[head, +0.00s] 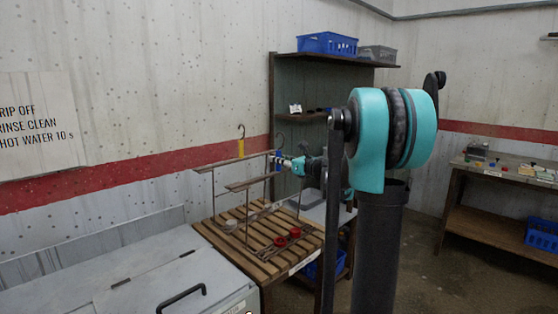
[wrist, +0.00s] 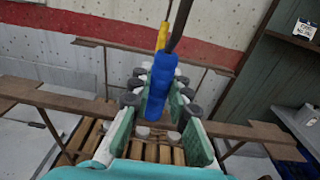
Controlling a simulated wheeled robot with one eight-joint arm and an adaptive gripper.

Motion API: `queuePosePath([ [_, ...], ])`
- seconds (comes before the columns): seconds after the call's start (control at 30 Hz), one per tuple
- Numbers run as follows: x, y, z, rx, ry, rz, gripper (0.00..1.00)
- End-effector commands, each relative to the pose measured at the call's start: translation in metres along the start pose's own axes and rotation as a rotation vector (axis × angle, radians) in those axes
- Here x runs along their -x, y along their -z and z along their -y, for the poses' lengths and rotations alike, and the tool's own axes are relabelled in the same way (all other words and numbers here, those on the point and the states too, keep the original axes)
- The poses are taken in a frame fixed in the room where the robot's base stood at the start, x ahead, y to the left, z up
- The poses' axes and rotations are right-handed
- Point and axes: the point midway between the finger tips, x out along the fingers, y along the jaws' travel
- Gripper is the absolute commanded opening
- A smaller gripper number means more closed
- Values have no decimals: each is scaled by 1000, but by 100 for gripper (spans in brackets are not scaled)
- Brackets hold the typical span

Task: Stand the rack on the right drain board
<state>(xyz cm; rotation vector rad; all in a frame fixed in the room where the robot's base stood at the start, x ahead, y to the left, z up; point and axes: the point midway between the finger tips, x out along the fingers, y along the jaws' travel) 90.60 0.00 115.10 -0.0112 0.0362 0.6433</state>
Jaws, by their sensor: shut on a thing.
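The rack (head: 243,185) is a thin brown metal frame with upper bars and a lower frame. In the head view it is upright over the slatted wooden drain board (head: 217,232); I cannot tell whether its feet touch the slats. It has a hook with a yellow grip (head: 241,147) and another with a blue grip (head: 278,161). My gripper (head: 285,162) reaches the blue grip from the right. In the wrist view the blue grip (wrist: 158,85) is between the fingers of my gripper (wrist: 157,98), which are shut on it.
Two red round pieces (head: 281,242) and a pale round piece (head: 231,225) show low at the rack. A grey lidded unit (head: 150,285) with a black handle adjoins the board at left. A dark shelf (head: 300,90) with a blue basket (head: 327,43) stands behind. A workbench (head: 500,172) is at right.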

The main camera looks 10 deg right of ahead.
Motion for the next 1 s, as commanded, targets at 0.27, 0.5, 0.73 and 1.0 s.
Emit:
queuePosePath([
  [0.27,0,0,0,0,0,0,38],
  [0.5,0,-1,0,0,0,0,38],
  [0.73,28,-2,1,0,3,0,38],
  [1.0,84,-2,1,0,4,0,38],
])
